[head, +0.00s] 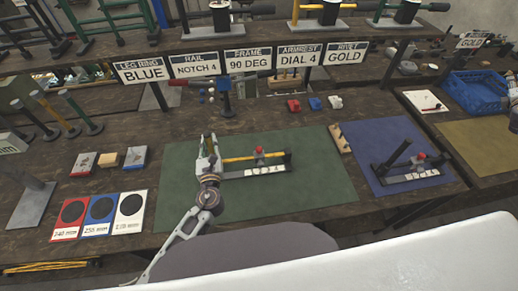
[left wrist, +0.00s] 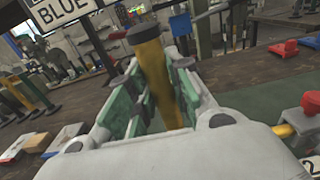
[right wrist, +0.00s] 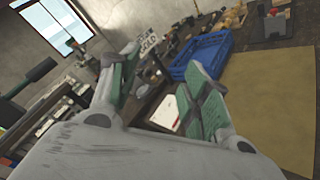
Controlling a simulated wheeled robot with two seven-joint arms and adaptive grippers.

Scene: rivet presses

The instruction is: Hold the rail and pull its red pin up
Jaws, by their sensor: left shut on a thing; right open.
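The rail (head: 250,171) lies on the green mat (head: 310,180), with a yellow rod (head: 238,159) along it and a red pin (head: 259,150) standing near its right part. My left gripper (head: 209,147) is at the rail's left end. In the left wrist view it is shut on a yellow bar (left wrist: 161,75) with a dark cap, which stands between its green pads. The red pin shows at the right edge of the left wrist view (left wrist: 311,101). My right gripper (right wrist: 160,85) is open and empty; it is out of the head view.
A similar dark rail with a red knob (head: 421,156) lies on the blue mat (head: 375,145) to the right. A wooden block with pegs (head: 340,139) stands between the mats. A blue crate (head: 472,92) and a yellow mat (head: 480,142) are farther right. Signs (head: 248,60) line the back.

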